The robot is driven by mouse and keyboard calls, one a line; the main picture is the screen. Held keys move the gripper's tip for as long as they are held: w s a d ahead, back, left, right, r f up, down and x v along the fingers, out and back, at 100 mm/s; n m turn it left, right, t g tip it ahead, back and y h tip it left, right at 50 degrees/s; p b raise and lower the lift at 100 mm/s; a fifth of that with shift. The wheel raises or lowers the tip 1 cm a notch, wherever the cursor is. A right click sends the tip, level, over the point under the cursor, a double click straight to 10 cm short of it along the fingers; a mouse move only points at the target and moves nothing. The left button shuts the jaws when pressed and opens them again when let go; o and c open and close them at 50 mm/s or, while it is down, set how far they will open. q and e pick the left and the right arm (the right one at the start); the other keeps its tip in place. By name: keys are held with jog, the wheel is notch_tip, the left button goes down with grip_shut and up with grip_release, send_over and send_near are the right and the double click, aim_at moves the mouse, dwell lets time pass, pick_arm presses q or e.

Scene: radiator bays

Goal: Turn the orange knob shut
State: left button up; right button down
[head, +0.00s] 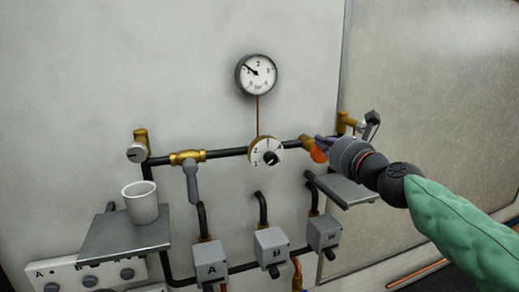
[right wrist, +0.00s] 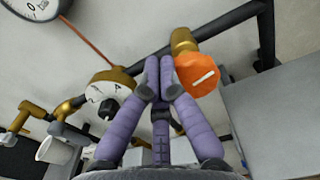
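The orange knob (head: 319,155) sits on a brass valve at the right part of the dark pipe. My left gripper is not in view.
A white numbered dial (head: 265,152) sits on the pipe left of the knob, below a round gauge (head: 257,74). A brass valve with a grey lever (head: 191,180) is further left. A white cup (head: 140,203) stands on a grey shelf (head: 112,240). Another shelf (head: 345,190) is below my right gripper.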

jog(key=shift+w+a, duration=0.1)
jog(key=shift+w, duration=0.05)
jog(key=shift+f+b, duration=0.3)
dwell(0.6)
